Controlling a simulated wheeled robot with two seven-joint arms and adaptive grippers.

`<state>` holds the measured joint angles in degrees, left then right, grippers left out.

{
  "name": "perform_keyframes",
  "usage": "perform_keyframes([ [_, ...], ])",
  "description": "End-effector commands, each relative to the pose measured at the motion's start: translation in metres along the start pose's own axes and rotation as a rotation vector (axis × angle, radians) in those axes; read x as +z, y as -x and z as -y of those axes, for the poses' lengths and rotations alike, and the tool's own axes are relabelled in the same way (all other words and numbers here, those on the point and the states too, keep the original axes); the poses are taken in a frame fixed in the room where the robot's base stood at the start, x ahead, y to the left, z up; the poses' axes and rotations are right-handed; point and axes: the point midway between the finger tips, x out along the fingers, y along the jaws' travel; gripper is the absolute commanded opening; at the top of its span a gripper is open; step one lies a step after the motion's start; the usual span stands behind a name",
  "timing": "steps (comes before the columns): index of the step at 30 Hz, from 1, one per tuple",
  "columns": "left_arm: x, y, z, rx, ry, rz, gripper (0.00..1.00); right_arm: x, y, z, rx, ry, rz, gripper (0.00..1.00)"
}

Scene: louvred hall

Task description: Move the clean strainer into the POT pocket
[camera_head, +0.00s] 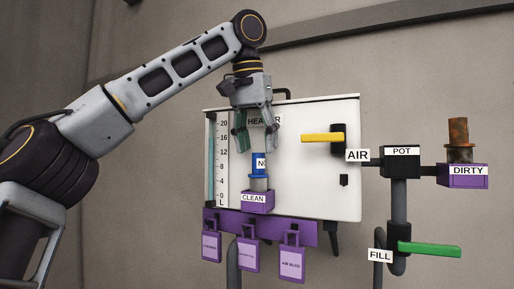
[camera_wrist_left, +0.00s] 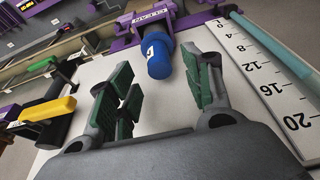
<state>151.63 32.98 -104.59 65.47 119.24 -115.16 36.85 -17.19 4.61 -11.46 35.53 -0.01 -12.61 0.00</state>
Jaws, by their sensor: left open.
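The clean strainer (camera_head: 259,170), with a blue top and a grey lower part, stands upright in the purple CLEAN holder (camera_head: 262,205) on the white panel. Its blue end also shows in the left wrist view (camera_wrist_left: 158,58). My left gripper (camera_head: 257,138) points down just above the strainer, open and empty. In the left wrist view its green-padded fingers (camera_wrist_left: 165,92) are spread, with the blue end beyond them and between them. The black POT pocket (camera_head: 400,166) is on the pipework to the right; its inside is hidden. My right gripper is not in view.
A rusty strainer (camera_head: 458,138) stands in the purple DIRTY holder (camera_head: 466,181) at far right. A yellow AIR handle (camera_head: 322,138) sticks out between CLEAN and POT. A green FILL handle (camera_head: 430,249) is below POT. Purple tags (camera_head: 248,255) hang below the white panel (camera_head: 310,195).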

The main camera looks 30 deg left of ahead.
Motion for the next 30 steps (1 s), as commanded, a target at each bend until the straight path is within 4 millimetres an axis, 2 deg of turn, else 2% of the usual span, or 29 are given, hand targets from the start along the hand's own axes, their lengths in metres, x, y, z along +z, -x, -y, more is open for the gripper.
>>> perform_keyframes([
  [12,-0.004,0.025,0.000,0.001,0.001,-0.001,0.50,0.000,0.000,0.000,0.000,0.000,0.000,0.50],
  [30,-0.003,0.018,0.000,0.001,-0.002,0.002,0.50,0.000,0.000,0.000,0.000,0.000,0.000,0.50],
])
